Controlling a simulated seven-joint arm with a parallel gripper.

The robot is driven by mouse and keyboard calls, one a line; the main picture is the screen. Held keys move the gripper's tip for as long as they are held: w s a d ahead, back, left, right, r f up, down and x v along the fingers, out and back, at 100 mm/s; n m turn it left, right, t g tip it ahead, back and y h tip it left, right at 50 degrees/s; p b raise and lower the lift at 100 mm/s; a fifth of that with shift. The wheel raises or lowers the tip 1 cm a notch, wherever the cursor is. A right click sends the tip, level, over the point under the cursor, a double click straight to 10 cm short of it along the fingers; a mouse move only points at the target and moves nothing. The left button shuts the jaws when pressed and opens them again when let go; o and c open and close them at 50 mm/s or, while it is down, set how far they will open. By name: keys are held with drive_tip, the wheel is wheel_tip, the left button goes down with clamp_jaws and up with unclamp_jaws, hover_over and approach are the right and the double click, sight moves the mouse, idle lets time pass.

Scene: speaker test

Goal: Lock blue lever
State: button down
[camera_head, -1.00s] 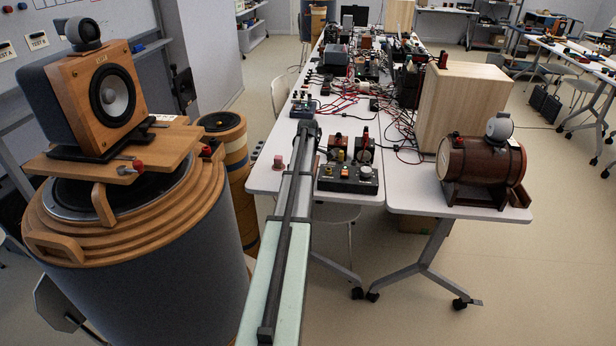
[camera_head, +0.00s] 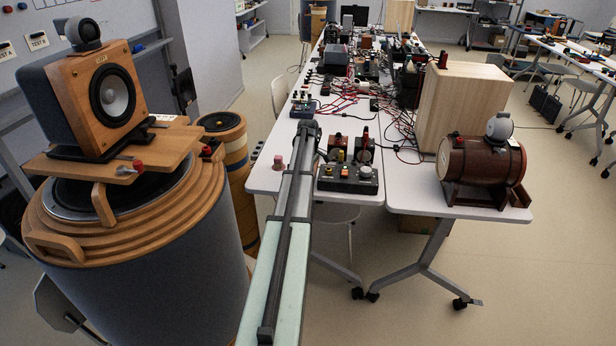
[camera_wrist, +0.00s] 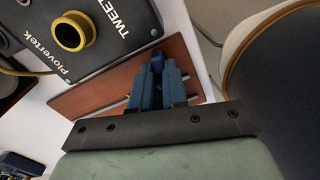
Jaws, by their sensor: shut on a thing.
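In the wrist view my gripper (camera_wrist: 157,76) has two blue fingers closed together over a reddish-brown wooden board (camera_wrist: 100,94). A small darker blue piece, seemingly the blue lever (camera_wrist: 157,61), shows between and just beyond the fingertips. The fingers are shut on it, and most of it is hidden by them. The board has thin metal strips or slots on either side of the fingers. In the head view I cannot make out the gripper or the blue lever.
A dark rounded body with a wooden rim (camera_wrist: 285,75) is close on the right. In the head view, a wooden-fronted speaker (camera_head: 108,95) stands at left and a brown barrel (camera_head: 470,165) at right.

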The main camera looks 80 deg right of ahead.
drive_tip(key=m, duration=0.4)
drive_tip(key=shift+m, duration=2.3)
drive_tip(key=c, duration=1.1)
unclamp_jaws()
drive_tip(key=shift+c, duration=0.2)
drive_tip(key=shift+r, duration=0.1)
wheel_tip(320, 180, up, 14)
drive_tip(key=shift+c, duration=0.3)
